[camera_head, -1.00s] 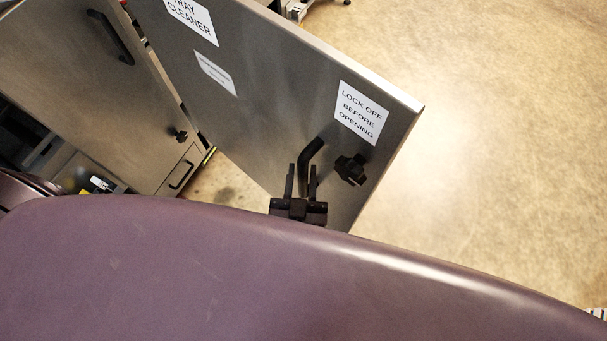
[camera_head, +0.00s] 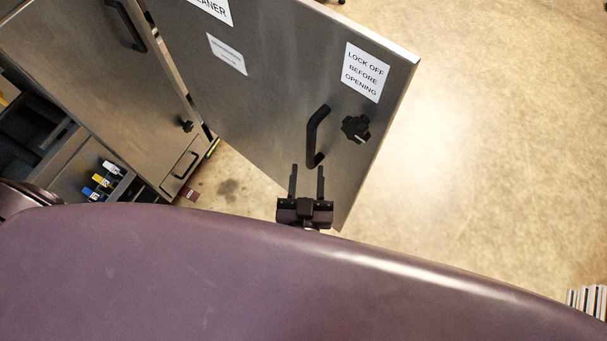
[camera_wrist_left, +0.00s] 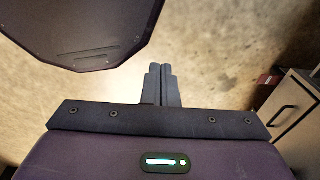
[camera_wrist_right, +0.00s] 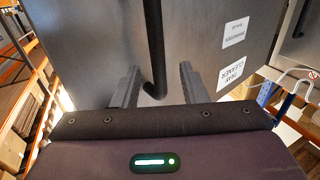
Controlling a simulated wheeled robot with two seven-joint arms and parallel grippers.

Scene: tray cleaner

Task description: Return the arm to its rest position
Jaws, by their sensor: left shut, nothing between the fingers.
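My right gripper (camera_head: 306,182) is open in the head view, just below the black bar handle (camera_head: 316,138) of the grey metal door. In the right wrist view my right gripper (camera_wrist_right: 158,88) has its fingers apart, with the handle (camera_wrist_right: 154,50) showing between and beyond them. The handle looks clear of the fingertips in the head view. My left gripper (camera_wrist_left: 160,72) shows only in the left wrist view, its fingers together and empty over the floor. My left arm's gripper is out of the head view.
The door (camera_head: 265,90) stands swung out, with a black knob (camera_head: 355,128) and a "LOCK OFF BEFORE OPENING" label (camera_head: 366,72). A second metal panel (camera_head: 100,75) is at left. Coloured items (camera_head: 102,180) lie below it. Open floor (camera_head: 490,150) is at right.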

